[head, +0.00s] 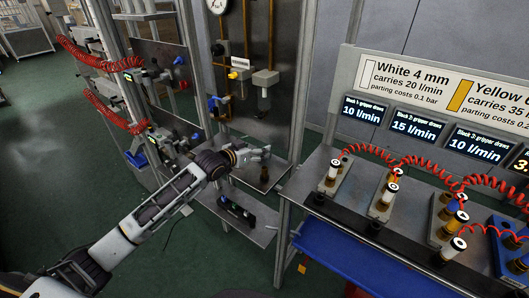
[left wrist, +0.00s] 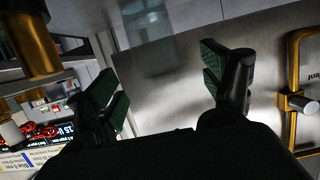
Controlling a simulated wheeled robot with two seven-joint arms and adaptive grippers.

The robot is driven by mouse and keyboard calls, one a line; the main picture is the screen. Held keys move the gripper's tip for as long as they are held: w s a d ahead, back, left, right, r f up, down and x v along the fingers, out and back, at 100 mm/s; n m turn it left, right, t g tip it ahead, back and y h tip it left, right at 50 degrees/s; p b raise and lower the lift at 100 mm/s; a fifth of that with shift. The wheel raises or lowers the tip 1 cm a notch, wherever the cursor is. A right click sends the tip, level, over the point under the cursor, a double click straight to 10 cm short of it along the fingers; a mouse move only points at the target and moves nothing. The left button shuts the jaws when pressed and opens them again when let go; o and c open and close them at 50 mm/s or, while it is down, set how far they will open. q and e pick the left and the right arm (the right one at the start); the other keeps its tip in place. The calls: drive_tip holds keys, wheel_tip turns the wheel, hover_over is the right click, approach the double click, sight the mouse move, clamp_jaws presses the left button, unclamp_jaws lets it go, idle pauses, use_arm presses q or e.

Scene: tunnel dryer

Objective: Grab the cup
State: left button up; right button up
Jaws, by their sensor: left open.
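My left gripper (head: 258,153) reaches in from the left over a metal shelf, and its jaws are open with nothing between them. In the left wrist view its two dark fingers with green pads (left wrist: 163,78) stand wide apart before a grey metal surface. A small dark brown cup-like piece (head: 264,174) stands on the shelf just below the gripper, apart from it. I cannot tell for sure that it is the cup. A brass-coloured cylinder (left wrist: 36,45) shows at the upper left of the left wrist view, outside the fingers. My right gripper is not seen.
A metal panel (head: 245,100) with brass pipes, a gauge (head: 217,5) and valves rises behind the gripper. A lower shelf (head: 246,221) holds a dark device. To the right, a bench (head: 330,212) carries several fittings with red coiled hoses. Green floor (head: 190,265) lies open below.

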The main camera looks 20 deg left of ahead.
sight(269, 142)
use_arm(q)
drive_tip(key=shift+w+d+f, duration=0.15)
drive_tip(key=shift+w, duration=0.15)
drive_tip(key=shift+x, duration=2.4)
drive_tip(key=shift+w+d, duration=0.1)
drive_tip(key=shift+w, duration=0.05)
